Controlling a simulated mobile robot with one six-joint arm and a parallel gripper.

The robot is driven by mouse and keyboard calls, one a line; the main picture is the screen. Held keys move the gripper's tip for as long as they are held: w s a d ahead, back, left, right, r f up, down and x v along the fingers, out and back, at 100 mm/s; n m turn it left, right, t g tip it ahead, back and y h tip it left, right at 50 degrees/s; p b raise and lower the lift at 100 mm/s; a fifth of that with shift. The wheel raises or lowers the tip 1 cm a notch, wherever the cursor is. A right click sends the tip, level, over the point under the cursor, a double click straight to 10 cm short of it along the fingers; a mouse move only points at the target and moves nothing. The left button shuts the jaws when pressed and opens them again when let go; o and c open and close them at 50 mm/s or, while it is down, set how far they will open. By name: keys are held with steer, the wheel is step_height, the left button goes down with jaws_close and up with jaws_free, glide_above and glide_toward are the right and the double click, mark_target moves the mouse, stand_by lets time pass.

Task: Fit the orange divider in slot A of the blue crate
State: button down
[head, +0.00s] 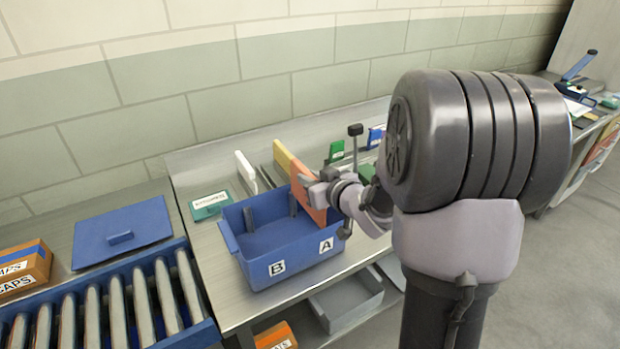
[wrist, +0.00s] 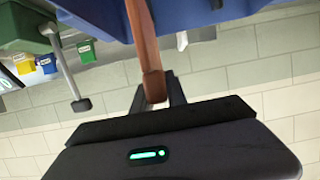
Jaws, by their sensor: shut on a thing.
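The blue crate (head: 250,270) stands on the steel bench, with labels B (head: 277,268) and A (head: 326,245) on its front wall; A is on the right. My gripper (head: 314,188) is shut on the upper part of the orange divider (head: 303,183). The divider is upright at the crate's right end, over the A side, its lower part reaching down within the rim. I cannot tell whether its edges sit in the slot. In the wrist view the divider (wrist: 142,35) runs from the fingers (wrist: 157,92) towards the crate (wrist: 210,12).
A white panel (head: 246,172) and a yellow panel (head: 284,158) stand behind the crate. A green labelled block (head: 210,205) lies left. A grey bin (head: 345,303) sits below.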

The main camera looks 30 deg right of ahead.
mark_target(310, 214)
steer(key=shift+f+b, duration=4.55)
steer(key=shift+f, duration=0.4)
steer(key=c, duration=1.3)
jaws_free()
steer(key=shift+o, duration=0.2)
steer(key=b+v, duration=0.2)
steer(key=v, duration=1.5)
steer(key=shift+s+b, duration=0.15)
steer(key=shift+b, duration=0.15)
steer(key=shift+r, duration=0.15)
